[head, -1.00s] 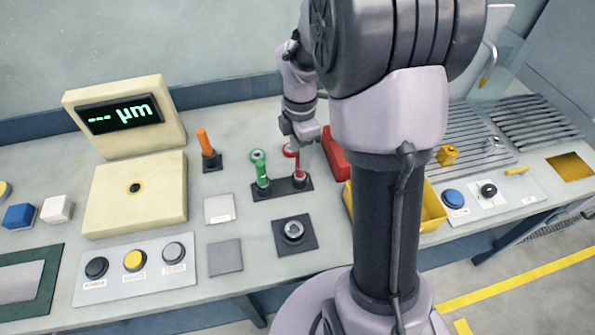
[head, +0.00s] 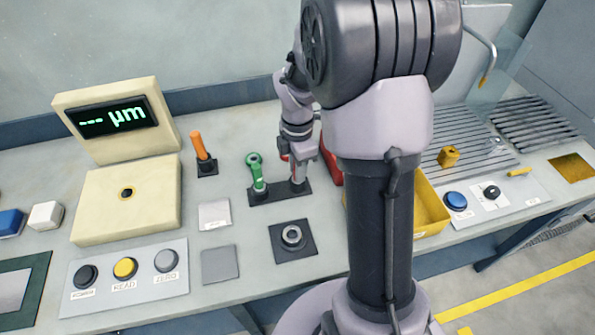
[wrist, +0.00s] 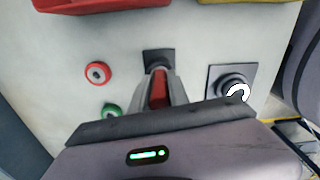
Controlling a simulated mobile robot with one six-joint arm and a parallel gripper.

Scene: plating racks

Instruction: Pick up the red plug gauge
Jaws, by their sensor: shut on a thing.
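The red plug gauge (wrist: 158,92) stands in the dark stand (head: 263,196), at the end nearer the red bin. My gripper (wrist: 160,84) is shut on its red body, which shows between the two fingers in the wrist view. In the head view my gripper (head: 298,176) is low over the stand and hides nearly all of the gauge. A red ring (wrist: 97,72) shows left of the fingers; I cannot tell whether it joins the held body. The green gauge (head: 257,174) stands upright beside my gripper, and its ring (wrist: 110,109) shows in the wrist view.
A red bin (head: 331,163) and a yellow bin (head: 428,205) lie to the right. A dark square with a round fitting (head: 292,237) is in front. An orange-handled piece (head: 201,148) and the cream gauge unit (head: 125,205) stand left.

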